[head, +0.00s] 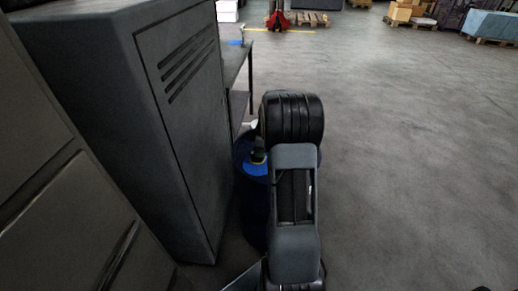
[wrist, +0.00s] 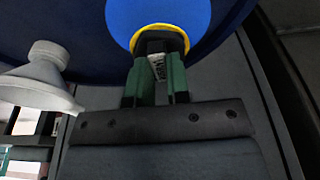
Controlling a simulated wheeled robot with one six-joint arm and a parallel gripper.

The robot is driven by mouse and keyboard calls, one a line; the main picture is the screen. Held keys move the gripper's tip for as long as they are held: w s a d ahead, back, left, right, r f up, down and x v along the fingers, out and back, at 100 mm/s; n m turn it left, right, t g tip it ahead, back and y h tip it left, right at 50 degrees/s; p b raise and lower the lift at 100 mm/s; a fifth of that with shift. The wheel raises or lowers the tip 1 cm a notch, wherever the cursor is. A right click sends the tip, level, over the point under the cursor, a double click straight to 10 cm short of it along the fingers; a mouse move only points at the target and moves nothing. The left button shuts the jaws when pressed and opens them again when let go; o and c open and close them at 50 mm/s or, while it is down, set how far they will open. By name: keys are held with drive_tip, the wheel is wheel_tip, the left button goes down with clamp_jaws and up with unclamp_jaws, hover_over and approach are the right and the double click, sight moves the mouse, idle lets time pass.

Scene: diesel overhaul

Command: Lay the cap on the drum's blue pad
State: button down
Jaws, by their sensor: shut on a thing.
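The cap is dark with a yellow rim (wrist: 160,29). My gripper (wrist: 157,66), with green fingers, is shut on it in the wrist view. The bright blue pad (wrist: 165,10) lies behind the cap on the dark blue drum top (wrist: 90,55). I cannot tell whether the cap touches the pad. In the head view the drum (head: 252,210) stands beside the cabinet, partly hidden by my arm. The pad (head: 254,170) shows there left of my arm, with the small dark cap (head: 258,156) over it.
A pale funnel-shaped thing (wrist: 45,75) is on the drum top, left of my gripper. A tall grey cabinet (head: 180,120) stands close left of the drum. A table (head: 236,62) is behind it. The floor (head: 420,160) to the right is clear.

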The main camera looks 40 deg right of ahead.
drive_tip(key=shift+f+b, duration=0.3)
drive_tip(key=shift+f, duration=0.6)
drive_tip(key=c, duration=1)
unclamp_jaws()
wheel_tip(320, 180, up, 14)
drive_tip(key=s+d+p, duration=0.1)
drive_tip(key=s+p, duration=0.1)
drive_tip(key=p, duration=0.1)
drive_tip(key=shift+d+f, duration=0.2)
drive_tip(key=shift+d, duration=0.2)
